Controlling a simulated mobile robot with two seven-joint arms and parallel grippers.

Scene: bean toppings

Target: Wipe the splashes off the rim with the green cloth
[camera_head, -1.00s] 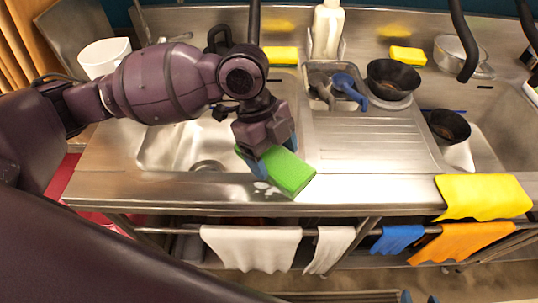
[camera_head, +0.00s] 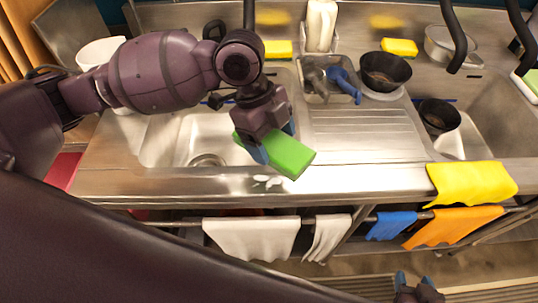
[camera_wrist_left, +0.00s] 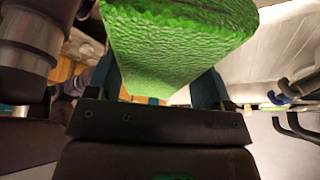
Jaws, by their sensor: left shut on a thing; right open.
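My left gripper (camera_head: 266,150) is shut on the green cloth (camera_head: 288,155), which looks like a thick flat block. In the head view it holds the cloth at the sink's front rim (camera_head: 180,184); whether it touches the rim is unclear. White splashes (camera_head: 267,181) lie on the rim just in front of the cloth's lower left edge. The green cloth (camera_wrist_left: 180,45) also fills the upper middle of the left wrist view, between the fingers. My right gripper (camera_head: 418,288) shows at the bottom edge, low in front of the counter, open and apparently empty.
A yellow cloth (camera_head: 470,182) hangs over the rim at the right. White (camera_head: 250,238), blue (camera_head: 391,225) and orange (camera_head: 455,227) cloths hang on the rail below. The left basin (camera_head: 185,140) is behind the rim. Black bowls (camera_head: 386,70) stand at the right.

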